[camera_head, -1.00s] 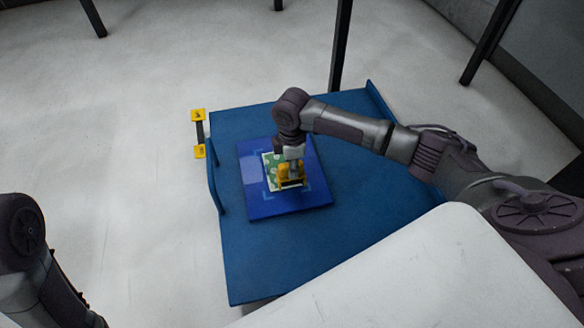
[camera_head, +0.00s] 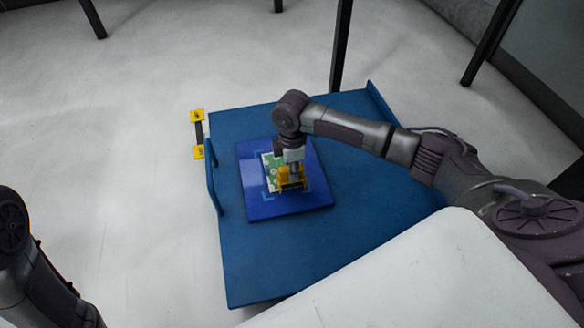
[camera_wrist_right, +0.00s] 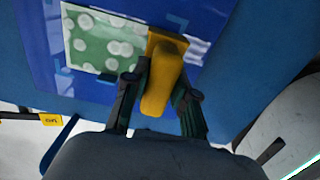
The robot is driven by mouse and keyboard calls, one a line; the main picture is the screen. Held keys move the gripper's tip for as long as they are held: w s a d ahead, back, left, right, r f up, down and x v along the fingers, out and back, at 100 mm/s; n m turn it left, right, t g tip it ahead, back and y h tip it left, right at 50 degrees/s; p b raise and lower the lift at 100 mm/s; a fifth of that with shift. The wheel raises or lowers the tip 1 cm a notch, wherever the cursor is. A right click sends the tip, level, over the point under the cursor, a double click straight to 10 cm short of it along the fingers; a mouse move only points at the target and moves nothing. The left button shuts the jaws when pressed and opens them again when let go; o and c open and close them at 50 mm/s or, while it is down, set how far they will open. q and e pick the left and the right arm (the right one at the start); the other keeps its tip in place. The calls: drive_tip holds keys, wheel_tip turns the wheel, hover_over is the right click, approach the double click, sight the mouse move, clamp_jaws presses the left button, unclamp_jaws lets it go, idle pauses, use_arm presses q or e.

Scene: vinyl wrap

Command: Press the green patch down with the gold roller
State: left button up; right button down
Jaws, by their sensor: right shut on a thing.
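The green patch (camera_head: 268,172) with pale round spots lies on a blue panel (camera_head: 258,206). It also shows in the right wrist view (camera_wrist_right: 92,42), with its left part clear. The gold roller (camera_head: 284,181) is over the right part of the patch in the head view. In the right wrist view the roller (camera_wrist_right: 165,78) is at the patch's right edge. My right gripper (camera_wrist_right: 160,92) is shut on the roller; in the head view the right gripper (camera_head: 293,168) points down above the panel. Contact between roller and patch cannot be told. My left gripper is out of view.
The panel lies on a blue table (camera_head: 235,270) with raised side rails (camera_head: 213,188). A yellow-ended black bar (camera_head: 199,133) is left of the table. A white surface (camera_head: 430,270) fills the lower right. Bare table surrounds the panel.

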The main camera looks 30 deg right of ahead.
drive_tip(key=shift+f, duration=0.75)
drive_tip(key=shift+w, duration=0.1)
drive_tip(key=shift+w+d, duration=0.25)
drive_tip(key=shift+w, duration=0.7)
drive_tip(key=shift+d, duration=0.1)
drive_tip(key=shift+w, duration=0.1)
